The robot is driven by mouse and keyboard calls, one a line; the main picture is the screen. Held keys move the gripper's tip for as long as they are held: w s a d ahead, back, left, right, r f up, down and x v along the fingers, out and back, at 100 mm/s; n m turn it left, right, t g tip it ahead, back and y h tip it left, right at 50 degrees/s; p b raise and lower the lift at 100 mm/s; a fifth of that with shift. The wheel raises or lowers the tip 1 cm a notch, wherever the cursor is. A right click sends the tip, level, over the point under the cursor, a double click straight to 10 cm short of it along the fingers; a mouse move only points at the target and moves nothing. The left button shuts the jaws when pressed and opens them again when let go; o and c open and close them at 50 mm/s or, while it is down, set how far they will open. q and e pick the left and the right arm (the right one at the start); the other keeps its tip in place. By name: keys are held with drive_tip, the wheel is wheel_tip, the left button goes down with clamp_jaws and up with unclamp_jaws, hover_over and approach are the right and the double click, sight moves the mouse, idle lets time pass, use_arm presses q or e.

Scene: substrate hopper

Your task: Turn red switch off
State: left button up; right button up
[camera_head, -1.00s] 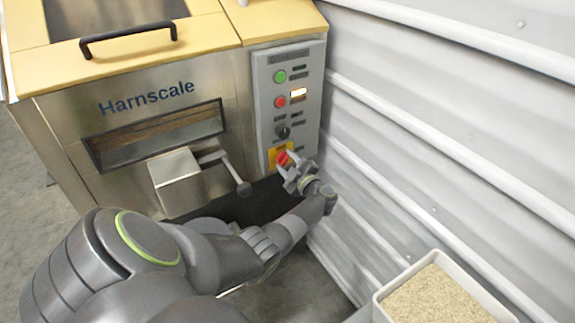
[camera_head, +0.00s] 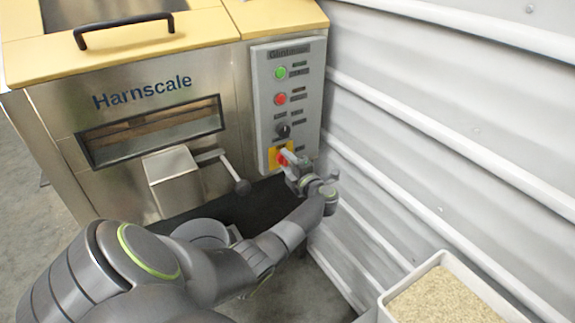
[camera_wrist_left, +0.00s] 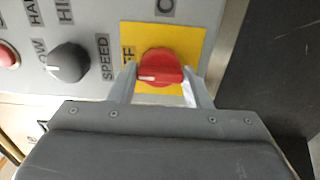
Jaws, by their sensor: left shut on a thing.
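The red switch (camera_wrist_left: 160,66) is a round knob on a yellow plate (camera_wrist_left: 190,38), low on the grey control panel (camera_head: 262,110). In the left wrist view its white mark points left, toward a partly hidden label ending in "FF". My left gripper (camera_wrist_left: 162,82) is shut on the red switch, one finger on each side. In the head view the left gripper (camera_head: 290,162) covers part of the switch. My right gripper is in neither view.
A green button (camera_head: 280,73), a red button (camera_head: 280,99) and a black knob (camera_head: 283,130) sit above on the panel. A lever (camera_head: 241,186) stands left of it. A corrugated wall (camera_head: 450,130) is close on the right. A bin of granules (camera_head: 383,305) stands front right.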

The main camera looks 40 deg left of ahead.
use_arm(q)
drive_tip(key=shift+f, duration=0.1)
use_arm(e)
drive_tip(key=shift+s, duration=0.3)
use_arm(q)
drive_tip(key=o, duration=1)
drive_tip(key=shift+d, duration=0.1)
drive_tip(key=v, duration=1.7)
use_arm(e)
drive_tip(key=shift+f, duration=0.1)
use_arm(q)
drive_tip(key=shift+s+d, duration=0.1)
drive_tip(key=shift+d, duration=0.05)
